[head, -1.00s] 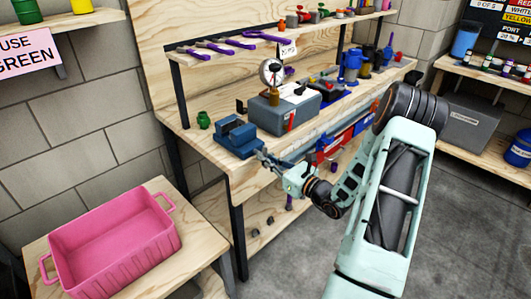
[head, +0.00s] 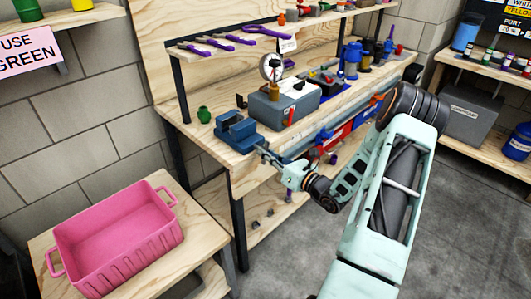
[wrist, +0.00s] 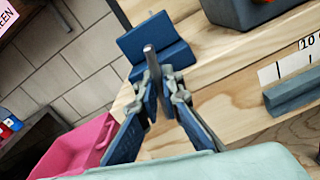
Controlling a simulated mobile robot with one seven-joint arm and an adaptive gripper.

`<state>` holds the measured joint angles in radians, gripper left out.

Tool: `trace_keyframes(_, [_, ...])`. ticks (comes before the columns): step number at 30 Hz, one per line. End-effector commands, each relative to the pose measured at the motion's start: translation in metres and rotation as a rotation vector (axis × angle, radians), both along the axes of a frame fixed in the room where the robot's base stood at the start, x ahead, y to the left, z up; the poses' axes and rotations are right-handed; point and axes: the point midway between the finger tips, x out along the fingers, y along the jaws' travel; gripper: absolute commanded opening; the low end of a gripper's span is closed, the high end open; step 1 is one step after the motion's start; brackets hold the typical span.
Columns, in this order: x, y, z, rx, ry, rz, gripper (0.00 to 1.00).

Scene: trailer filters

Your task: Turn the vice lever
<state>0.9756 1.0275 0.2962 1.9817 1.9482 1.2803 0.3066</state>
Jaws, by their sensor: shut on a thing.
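The blue vice (head: 237,132) sits on the front left corner of the wooden workbench (head: 197,133). It also shows in the wrist view (wrist: 155,43), at the top centre. The vice lever (wrist: 150,58) is a grey rod standing out from the vice toward my gripper. My gripper (wrist: 160,82) is shut on the lever, one finger on each side of it. In the head view my gripper (head: 267,154) reaches the vice from the right front. The lever is mostly hidden by the fingers there, and I cannot tell its exact angle.
A grey box (head: 285,104) with a dial gauge (head: 271,67) stands right of the vice. A pink bin (head: 117,240) stands on a lower table at left. A ruler strip (wrist: 290,68) lies along the bench edge.

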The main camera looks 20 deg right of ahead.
Motion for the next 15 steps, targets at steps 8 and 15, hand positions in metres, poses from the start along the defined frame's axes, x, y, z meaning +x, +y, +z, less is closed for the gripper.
trace_keyframes(8, [-0.0003, 0.0000, -0.0006, 0.001, 0.001, -0.001, 0.25])
trace_keyframes(15, [-0.0012, -0.0006, -0.0002, 0.000, 0.000, -0.001, 0.25])
